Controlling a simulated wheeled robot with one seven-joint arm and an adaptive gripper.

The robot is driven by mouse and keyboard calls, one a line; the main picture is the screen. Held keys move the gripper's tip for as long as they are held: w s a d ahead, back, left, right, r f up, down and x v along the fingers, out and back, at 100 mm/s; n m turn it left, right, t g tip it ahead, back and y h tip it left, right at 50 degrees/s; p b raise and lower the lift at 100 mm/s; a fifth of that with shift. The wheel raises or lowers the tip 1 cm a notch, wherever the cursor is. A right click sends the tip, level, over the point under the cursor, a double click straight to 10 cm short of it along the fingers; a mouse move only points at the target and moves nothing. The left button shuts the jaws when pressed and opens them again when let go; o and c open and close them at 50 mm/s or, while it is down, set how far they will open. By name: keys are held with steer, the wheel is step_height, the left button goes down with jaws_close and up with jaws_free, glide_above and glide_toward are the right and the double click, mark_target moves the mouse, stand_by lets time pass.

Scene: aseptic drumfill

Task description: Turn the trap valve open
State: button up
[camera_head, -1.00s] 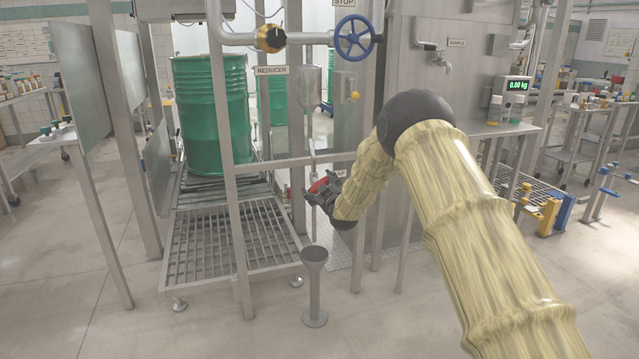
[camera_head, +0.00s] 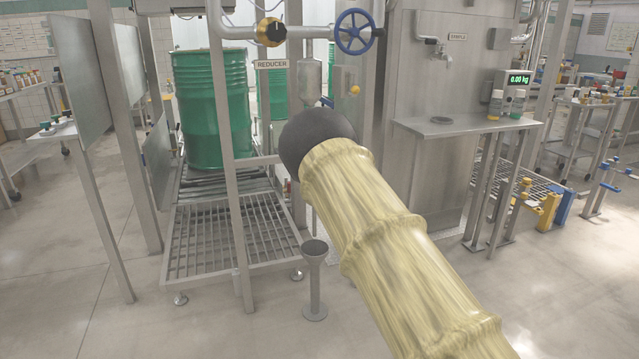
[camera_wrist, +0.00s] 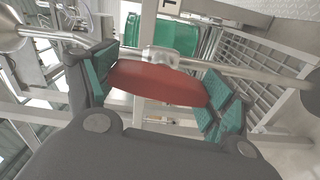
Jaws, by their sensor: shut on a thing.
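The trap valve's red handle (camera_wrist: 150,84) lies between the teal-padded fingers of my gripper (camera_wrist: 162,92) in the wrist view. The gripper is shut on the handle, with one finger at each end of it. A silver valve body and pipe (camera_wrist: 160,58) run just beyond the handle. In the head view my own arm hides the valve, the handle and my gripper. How far the valve is turned I cannot tell.
A grey funnel stand (camera_head: 314,275) stands on the floor below the pipe frame. A green drum (camera_head: 211,110) sits on the roller conveyor behind the steel posts. A blue handwheel (camera_head: 355,31) and a yellow-black knob (camera_head: 270,32) are above. Floor at front left is clear.

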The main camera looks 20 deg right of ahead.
steer(key=shift+a+n, duration=0.1)
steer(key=shift+n, duration=0.5)
steer(key=o, duration=0.9)
steer(key=shift+o, duration=0.2)
steer(key=shift+s, duration=0.15)
steer(key=s, duration=1.1)
steer(key=shift+s+d, duration=0.3)
steer(key=shift+s, duration=0.05)
steer(key=shift+f, duration=0.15)
